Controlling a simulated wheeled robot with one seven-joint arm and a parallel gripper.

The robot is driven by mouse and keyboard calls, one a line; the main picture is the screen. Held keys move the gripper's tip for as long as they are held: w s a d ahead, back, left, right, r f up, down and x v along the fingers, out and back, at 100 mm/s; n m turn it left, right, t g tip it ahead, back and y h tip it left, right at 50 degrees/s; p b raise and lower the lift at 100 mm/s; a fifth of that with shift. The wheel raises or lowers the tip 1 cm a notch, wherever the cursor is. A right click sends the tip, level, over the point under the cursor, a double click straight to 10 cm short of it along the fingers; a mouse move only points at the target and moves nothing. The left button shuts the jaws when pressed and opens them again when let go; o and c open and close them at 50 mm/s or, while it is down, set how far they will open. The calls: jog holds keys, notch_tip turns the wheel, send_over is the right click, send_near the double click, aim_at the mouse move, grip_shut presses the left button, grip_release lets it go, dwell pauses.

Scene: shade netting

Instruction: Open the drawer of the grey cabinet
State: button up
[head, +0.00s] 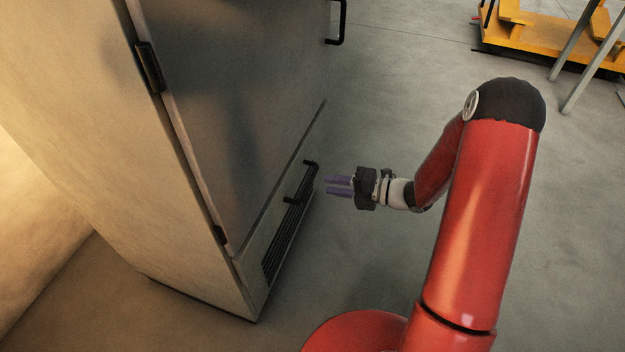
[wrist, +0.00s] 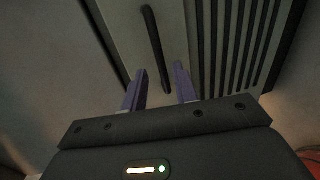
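The grey cabinet (head: 225,110) stands on the left in the head view. Its drawer (head: 268,232) is the low front panel beneath the big door, and it looks shut. A black bar handle (head: 303,183) sticks out from the drawer front; in the wrist view the handle (wrist: 156,48) runs between and beyond my fingertips. My gripper (head: 328,186) has two purple fingers, spread apart with nothing between them. It is just right of the handle in the head view, apart from it. In the wrist view the fingertips (wrist: 160,70) point at the drawer front, either side of the handle's lower end.
Dark vent slots (head: 285,240) run along the drawer front. The cabinet's large door has its own black handle (head: 337,22) higher up. A yellow platform (head: 540,35) with grey posts stands at the top right. The concrete floor between is clear.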

aim_at(310, 180)
jog(key=x, duration=0.7)
jog(key=shift+a+b, duration=0.2)
jog(key=shift+b, duration=0.1)
jog(key=shift+c, duration=0.2)
grip_shut()
